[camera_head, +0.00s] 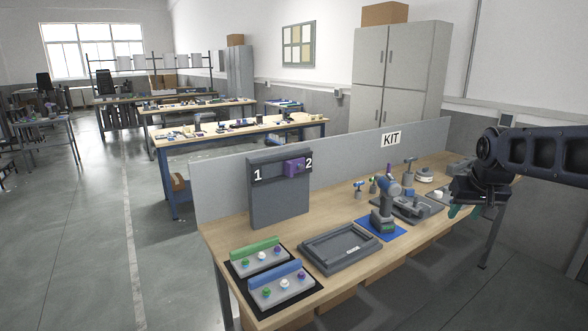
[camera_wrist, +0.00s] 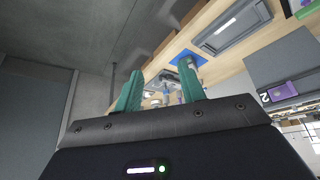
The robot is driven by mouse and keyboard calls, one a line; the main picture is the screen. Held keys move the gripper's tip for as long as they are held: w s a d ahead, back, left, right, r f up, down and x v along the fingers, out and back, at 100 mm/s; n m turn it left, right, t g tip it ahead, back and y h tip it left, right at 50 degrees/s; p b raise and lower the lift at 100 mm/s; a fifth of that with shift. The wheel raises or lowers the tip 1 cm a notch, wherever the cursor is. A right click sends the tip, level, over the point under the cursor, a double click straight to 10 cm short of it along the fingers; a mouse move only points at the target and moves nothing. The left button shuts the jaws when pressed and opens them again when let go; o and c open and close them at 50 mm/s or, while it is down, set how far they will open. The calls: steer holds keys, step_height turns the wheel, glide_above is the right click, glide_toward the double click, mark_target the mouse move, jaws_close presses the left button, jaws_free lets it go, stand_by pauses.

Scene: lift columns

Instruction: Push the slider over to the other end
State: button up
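The slider is a purple block (camera_head: 295,167) on a grey upright board (camera_head: 280,205) marked 1 at the left and 2 at the right. It sits at the right end, beside the 2. The slider also shows at the right edge of the wrist view (camera_wrist: 283,92), with part of the board (camera_wrist: 282,58). My gripper (camera_head: 464,211) is at the far right in the head view, over the right end of the bench and well away from the slider. Its two green fingers (camera_wrist: 160,70) are spread apart in the wrist view, with nothing held between them.
The wooden bench (camera_head: 222,238) also holds a grey tray (camera_head: 338,248), button panels (camera_head: 283,287), a drill (camera_head: 386,205) on a blue mat, and several small tools. A grey partition (camera_head: 350,157) with a KIT sign runs behind. The air between gripper and board looks clear above the tools.

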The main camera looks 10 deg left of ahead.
steer(key=w+a+n+t+y, duration=0.1)
steer(key=w+a+t, duration=0.1)
steer(key=w+a, duration=0.35)
steer(key=w+a+n+t, duration=0.1)
steer(key=w+a, duration=0.1)
steer(key=w, duration=0.7)
steer(key=n+t+y, duration=0.4)
steer(key=n+y, duration=0.3)
steer(key=y, duration=0.5)
glide_toward(292, 167)
steer(key=x, duration=0.9)
steer(key=shift+w+a, duration=0.2)
steer(key=shift+a, duration=0.05)
jaws_close()
